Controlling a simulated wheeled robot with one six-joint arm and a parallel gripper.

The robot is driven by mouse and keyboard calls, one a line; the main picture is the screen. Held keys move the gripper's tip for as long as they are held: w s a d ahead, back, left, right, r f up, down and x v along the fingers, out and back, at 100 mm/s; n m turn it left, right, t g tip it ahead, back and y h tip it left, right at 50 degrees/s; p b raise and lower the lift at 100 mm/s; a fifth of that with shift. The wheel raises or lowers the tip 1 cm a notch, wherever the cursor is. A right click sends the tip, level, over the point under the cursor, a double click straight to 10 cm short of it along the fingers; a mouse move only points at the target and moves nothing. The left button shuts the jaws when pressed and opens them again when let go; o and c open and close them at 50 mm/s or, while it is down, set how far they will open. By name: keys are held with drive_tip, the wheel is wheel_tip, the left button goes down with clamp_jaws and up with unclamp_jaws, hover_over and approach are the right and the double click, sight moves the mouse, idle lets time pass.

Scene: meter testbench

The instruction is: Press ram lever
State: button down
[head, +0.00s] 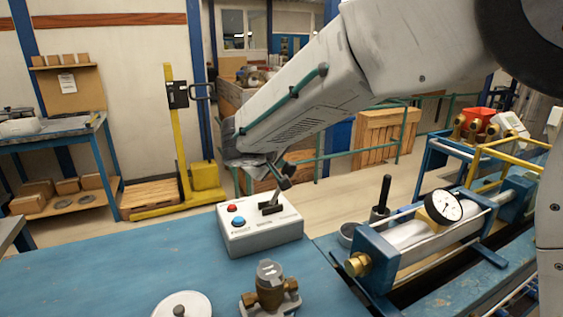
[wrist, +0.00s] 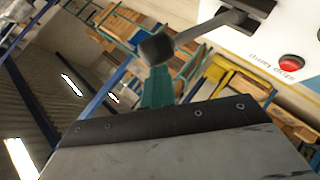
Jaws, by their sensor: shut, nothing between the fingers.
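The lever (head: 275,195) rises at a tilt from a dark slot on top of a light grey control box (head: 262,236) on the blue bench. In the wrist view the lever's grey shaft (wrist: 207,28) ends in a black knob (wrist: 157,48). My gripper (head: 282,178) hangs from the upper right, close to the lever's upper part, and overlaps it in the head view. Its shut, empty teal fingers (wrist: 158,84) show just below the knob in the wrist view. I cannot tell whether they touch it.
The box has a red button (head: 232,208) and a blue button (head: 238,221) left of the lever. A brass valve (head: 270,289) stands in front. A cylinder with a gauge (head: 443,207) and an upright black handle (head: 384,191) stand to the right. Bench left of the box is clear.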

drive_tip(key=shift+d+f, duration=0.15)
drive_tip(key=shift+d, duration=0.05)
drive_tip(key=s+a+r, duration=0.6)
drive_tip(key=s+r, duration=0.2)
drive_tip(key=shift+s+a, duration=0.25)
drive_tip(key=shift+s, duration=0.1)
